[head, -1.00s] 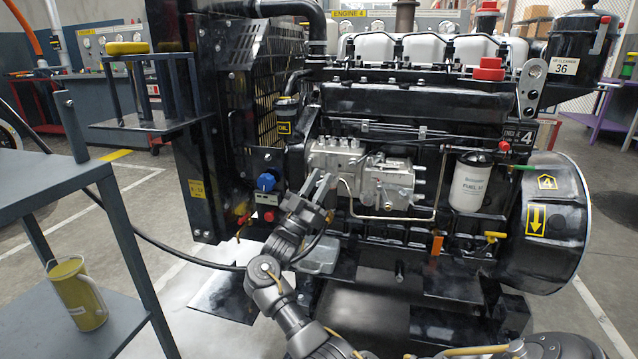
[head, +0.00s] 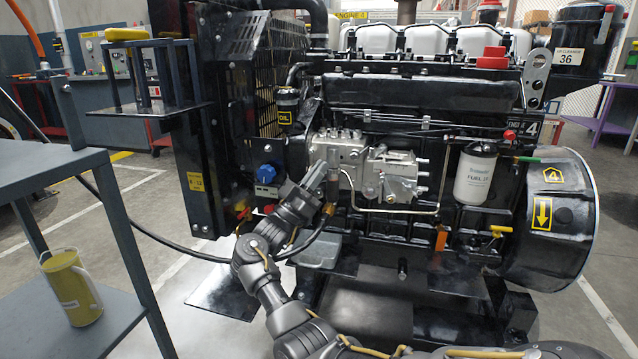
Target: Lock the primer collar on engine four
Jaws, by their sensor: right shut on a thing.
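Engine four (head: 425,95) is black, with its "4" plates on the right side. A silver fuel injection pump (head: 388,175) is mounted low on its near side. A small grey cylindrical part, seemingly the primer collar (head: 333,172), stands at the pump's left end. My right gripper (head: 325,177) reaches up from below, its fingers shut around this part. The fingers and wrist hide much of it, so I cannot tell the collar's exact turn. My left gripper is not in view.
A white fuel filter (head: 475,176) hangs right of the pump, with a yellow lever (head: 500,230) below it. A blue knob (head: 265,173) sits left of my gripper. A grey shelf cart (head: 50,175) holding a yellow jug (head: 72,287) stands at left. A black hose runs below my wrist.

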